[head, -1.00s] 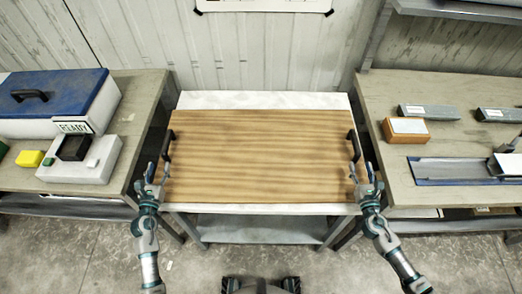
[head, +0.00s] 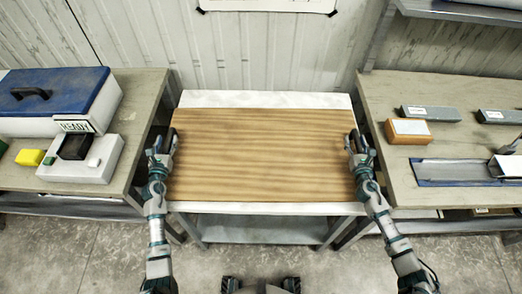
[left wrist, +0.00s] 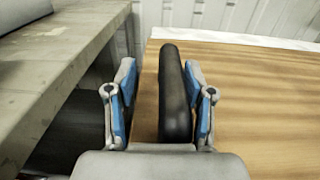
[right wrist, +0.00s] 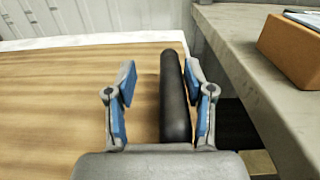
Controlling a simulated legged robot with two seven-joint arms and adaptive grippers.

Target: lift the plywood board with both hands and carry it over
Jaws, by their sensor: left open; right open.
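The plywood board (head: 260,155) lies flat on a white-topped table (head: 265,99) in the middle of the head view. It has a black handle at each side edge. My left gripper (head: 162,143) is at the board's left edge; in the left wrist view its open fingers stand on both sides of the left black handle (left wrist: 174,95). My right gripper (head: 358,143) is at the right edge; in the right wrist view its open fingers stand on both sides of the right black handle (right wrist: 174,95). In the head view the grippers mostly hide the handles.
A left bench (head: 140,90) carries a blue-lidded box (head: 60,92), a yellow block (head: 30,157) and a grey device with a READY sign. A right bench (head: 385,88) carries an orange-and-grey block (head: 408,131), grey bars and a blue-edged tray (head: 450,172). Narrow gaps separate the benches from the table.

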